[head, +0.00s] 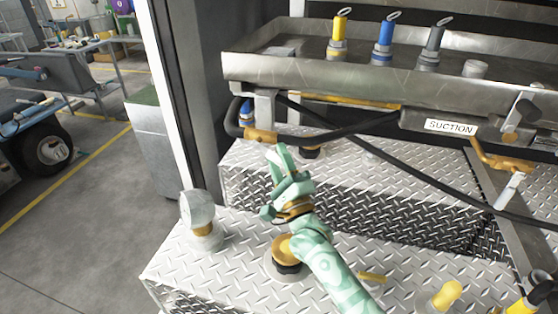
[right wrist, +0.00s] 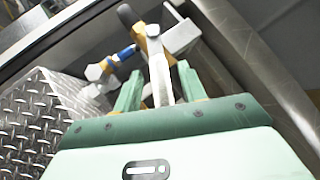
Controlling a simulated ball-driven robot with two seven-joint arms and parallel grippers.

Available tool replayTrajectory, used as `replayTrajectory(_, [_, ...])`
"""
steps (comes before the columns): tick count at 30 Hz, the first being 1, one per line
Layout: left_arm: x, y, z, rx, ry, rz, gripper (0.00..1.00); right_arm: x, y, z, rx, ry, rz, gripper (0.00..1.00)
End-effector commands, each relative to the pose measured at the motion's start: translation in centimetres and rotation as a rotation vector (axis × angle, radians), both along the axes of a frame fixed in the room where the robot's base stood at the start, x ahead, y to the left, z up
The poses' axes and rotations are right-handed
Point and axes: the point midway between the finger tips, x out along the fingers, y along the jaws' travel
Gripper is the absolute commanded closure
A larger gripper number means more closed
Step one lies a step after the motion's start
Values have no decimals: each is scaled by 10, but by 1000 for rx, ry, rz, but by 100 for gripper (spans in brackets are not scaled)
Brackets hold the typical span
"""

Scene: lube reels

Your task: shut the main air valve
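A brass valve (head: 261,136) sits under the left end of the steel tray, on the dark hose; no label shows on it. In the right wrist view its yellow body (right wrist: 152,42) shows with a pale grey lever (right wrist: 160,80) running down from it. My right gripper (head: 281,160) is just below this valve in the head view. In the right wrist view, its two green fingers (right wrist: 158,75) stand apart, one on each side of the lever, with gaps visible. In the head view the gripper mostly hides the lever. My left gripper is out of view.
The steel tray (head: 290,72) with several coloured nozzles overhangs the valve. A second brass valve (head: 497,160) hangs at the right by the SUCTION label (head: 450,127). Black hoses cross behind. Diamond-plate tanks (head: 225,262) with caps stand below; a grey post rises at left.

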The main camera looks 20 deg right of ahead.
Motion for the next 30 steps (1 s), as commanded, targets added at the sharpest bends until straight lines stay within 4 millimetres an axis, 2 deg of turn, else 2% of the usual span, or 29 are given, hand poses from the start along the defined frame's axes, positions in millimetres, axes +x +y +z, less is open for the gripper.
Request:
replayTrajectory(7, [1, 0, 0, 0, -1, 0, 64, 0, 0, 0, 0, -1, 1, 59])
replayTrajectory(11, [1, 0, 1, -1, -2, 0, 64, -9, -1, -4, 0, 0, 1, 59])
replayTrajectory(14, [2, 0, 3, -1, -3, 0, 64, -26, -2, -13, -2, 2, 1, 59])
replayTrajectory(24, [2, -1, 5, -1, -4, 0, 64, -106, -9, -55, -1, 4, 2, 59])
replayTrajectory(30, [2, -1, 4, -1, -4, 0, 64, -136, -11, -71, 0, 2, 0, 59])
